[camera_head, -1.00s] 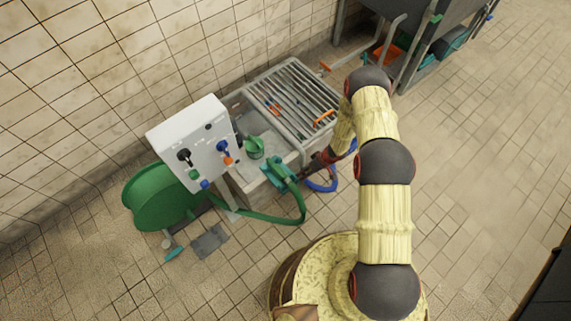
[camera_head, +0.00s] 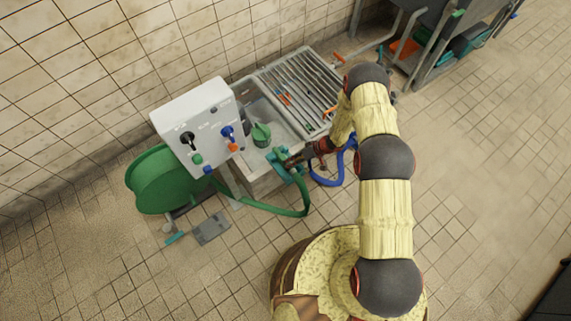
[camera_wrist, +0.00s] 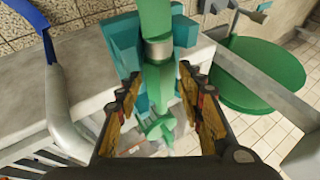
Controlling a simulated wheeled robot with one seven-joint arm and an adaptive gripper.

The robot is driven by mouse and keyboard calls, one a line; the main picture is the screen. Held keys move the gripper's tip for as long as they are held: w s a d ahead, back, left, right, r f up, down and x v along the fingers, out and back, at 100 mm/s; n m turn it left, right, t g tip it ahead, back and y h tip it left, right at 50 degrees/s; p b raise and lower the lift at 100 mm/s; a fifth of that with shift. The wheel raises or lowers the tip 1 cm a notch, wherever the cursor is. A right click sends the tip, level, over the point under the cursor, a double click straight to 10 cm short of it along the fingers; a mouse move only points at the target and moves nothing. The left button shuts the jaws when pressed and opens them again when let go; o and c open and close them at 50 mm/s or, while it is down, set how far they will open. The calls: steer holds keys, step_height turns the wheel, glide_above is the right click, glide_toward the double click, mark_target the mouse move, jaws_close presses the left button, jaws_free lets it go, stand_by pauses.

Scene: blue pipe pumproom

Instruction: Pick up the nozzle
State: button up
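The green nozzle (camera_wrist: 160,85) is in the middle of the wrist view, with a silver collar and a green hose running up from it. Teal blocks (camera_wrist: 123,48) stand around and behind it at the basin edge; I cannot tell whether they are a holder or part of it.
A basin with a slatted rack (camera_head: 298,88) stands by the wall. A white control box (camera_head: 200,125) and green hose reel (camera_head: 160,178) are at left. The green hose (camera_head: 275,209) and blue hose (camera_head: 337,178) hang in front.

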steer(key=shift+x, duration=1.1)
steer(key=shift+r, duration=0.1)
steer(key=shift+c, duration=0.4)
jaws_close()
